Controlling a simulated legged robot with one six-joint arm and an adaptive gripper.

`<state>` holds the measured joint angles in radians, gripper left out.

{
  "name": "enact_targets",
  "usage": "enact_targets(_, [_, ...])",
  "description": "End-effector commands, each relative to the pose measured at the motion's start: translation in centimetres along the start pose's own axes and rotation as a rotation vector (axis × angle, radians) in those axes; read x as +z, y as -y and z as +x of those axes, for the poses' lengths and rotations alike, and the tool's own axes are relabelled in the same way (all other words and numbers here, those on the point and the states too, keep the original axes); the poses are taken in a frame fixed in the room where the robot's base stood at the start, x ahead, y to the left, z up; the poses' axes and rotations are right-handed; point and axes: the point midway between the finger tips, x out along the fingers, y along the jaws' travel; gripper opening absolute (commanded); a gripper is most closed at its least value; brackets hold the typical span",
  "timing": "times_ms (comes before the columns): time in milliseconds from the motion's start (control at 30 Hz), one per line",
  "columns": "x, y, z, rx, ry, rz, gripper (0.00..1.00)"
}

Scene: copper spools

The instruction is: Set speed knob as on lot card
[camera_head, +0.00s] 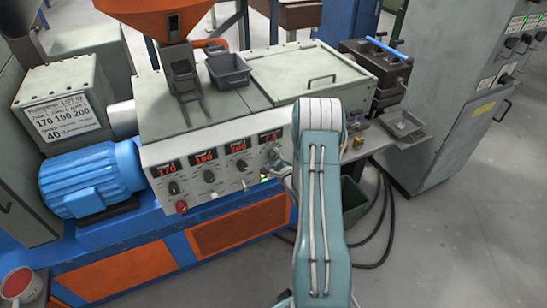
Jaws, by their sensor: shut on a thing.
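The lot card (62,117) on the grey box at left reads 170 190 200, with 40 on the line below. The control panel (215,170) has a row of red displays above dark knobs. The first three read about 170, 190 and 200. The rightmost display (270,136) is small and hard to read, perhaps 7.5. My gripper (275,158) is at the panel just below this display, shut on the speed knob, which it mostly covers. My arm rises in front and hides the panel's right end.
An orange hopper (158,18) and a dark tray (228,70) are on top of the machine. A blue motor (92,180) is at left. A red button (182,207) is low on the panel. A side shelf with a metal tray (405,126) lies right of my arm.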

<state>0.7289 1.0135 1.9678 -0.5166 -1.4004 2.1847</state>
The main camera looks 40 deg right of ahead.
Motion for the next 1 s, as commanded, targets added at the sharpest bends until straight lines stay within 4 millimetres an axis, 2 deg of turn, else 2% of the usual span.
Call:
enact_targets(300, [-0.39,-0.33,-0.2,0.007,-0.01,0.089,0.03])
enact_targets(733, [-0.38,-0.45,-0.26,0.01,-0.01,0.098,0.03])
enact_targets(767, [-0.38,-0.46,-0.27,0.01,-0.01,0.098,0.55])
enact_targets(800, [-0.36,-0.46,-0.27,0.01,-0.01,0.098,0.73])
enact_targets(833, [-0.33,-0.45,-0.26,0.01,-0.009,0.097,0.84])
enact_targets(1000, [-0.14,-0.31,-0.18,0.007,-0.004,0.095,0.84])
